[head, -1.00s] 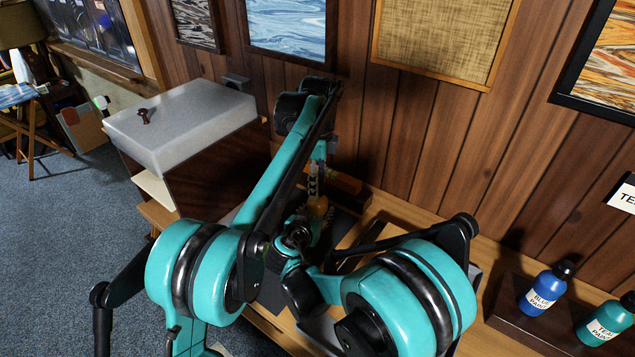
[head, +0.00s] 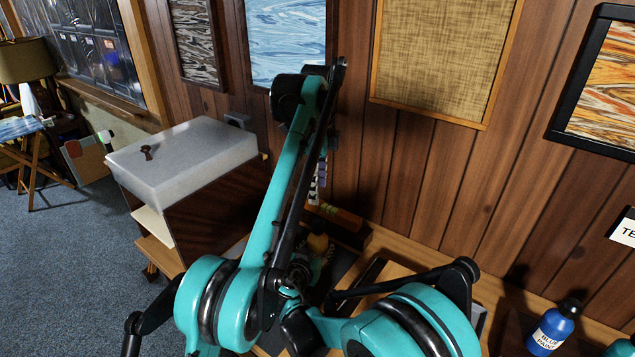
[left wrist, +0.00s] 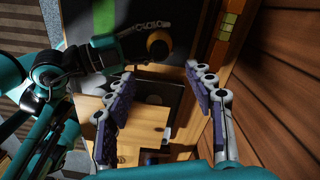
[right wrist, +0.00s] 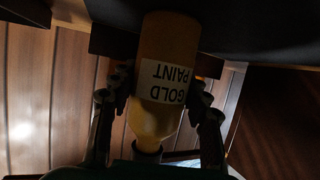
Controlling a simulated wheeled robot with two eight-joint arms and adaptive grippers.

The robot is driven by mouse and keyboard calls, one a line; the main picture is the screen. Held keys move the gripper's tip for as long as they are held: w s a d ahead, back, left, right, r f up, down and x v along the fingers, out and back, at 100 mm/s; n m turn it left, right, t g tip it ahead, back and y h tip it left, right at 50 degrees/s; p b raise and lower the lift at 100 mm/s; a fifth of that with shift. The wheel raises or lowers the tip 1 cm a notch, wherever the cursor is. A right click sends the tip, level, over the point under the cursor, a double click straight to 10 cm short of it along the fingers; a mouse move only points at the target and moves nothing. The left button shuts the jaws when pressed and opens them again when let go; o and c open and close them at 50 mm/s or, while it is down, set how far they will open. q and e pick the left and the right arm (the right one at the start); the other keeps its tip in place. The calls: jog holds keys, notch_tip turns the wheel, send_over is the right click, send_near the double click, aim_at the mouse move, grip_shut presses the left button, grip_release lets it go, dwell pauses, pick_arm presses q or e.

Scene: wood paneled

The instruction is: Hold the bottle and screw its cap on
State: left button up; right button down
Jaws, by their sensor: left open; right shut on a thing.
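The gold paint bottle (right wrist: 165,75) fills the middle of the right wrist view, its label upside down in the picture. My right gripper (right wrist: 158,88) is shut on its sides. A dark piece (right wrist: 147,149) shows at the bottle's neck; I cannot tell how the cap sits. In the head view the bottle (head: 317,242) stands low behind my arms, partly hidden. My left gripper (head: 318,178) is above it, apart from it, pointing down. In the left wrist view the left gripper (left wrist: 160,74) is open with nothing between its fingers, and the bottle (left wrist: 158,44) shows beyond the fingertips.
A blue paint bottle (head: 553,327) stands at the right on a dark stand. A wood-paneled wall (head: 420,170) rises close behind the workbench. A cabinet with a pale box (head: 185,150) on top is at the left. My arms hide much of the bench.

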dwell(0.3)
jog(key=c, duration=0.7)
grip_release()
jog(key=v, duration=1.2)
jog(key=shift+f, duration=0.1)
